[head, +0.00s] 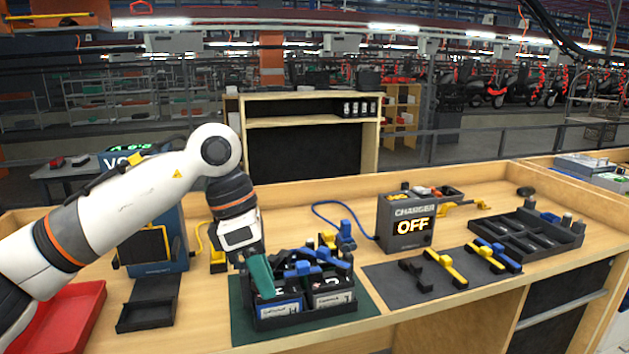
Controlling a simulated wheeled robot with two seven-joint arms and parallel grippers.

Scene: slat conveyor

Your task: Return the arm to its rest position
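My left arm comes in from the left, with its white and dark wrist bent downward. My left gripper (252,262) is at the left rear of a black tray (262,322) holding battery-like blocks with blue and white labels. A teal-green piece (262,276) shows right below the gripper, over the tray's left part. I cannot tell whether it is held or part of the fingers, and the fingertips are hidden. The tray stands on a dark green mat (362,302). My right gripper is not in view.
A charger box (405,222) reading OFF stands behind a grey mat with black and yellow clamps (445,268). A black compartment tray (545,235) is at right. A red bin (75,318) and an empty black tray (147,315) are at left. A blue device (165,240) stands behind the arm.

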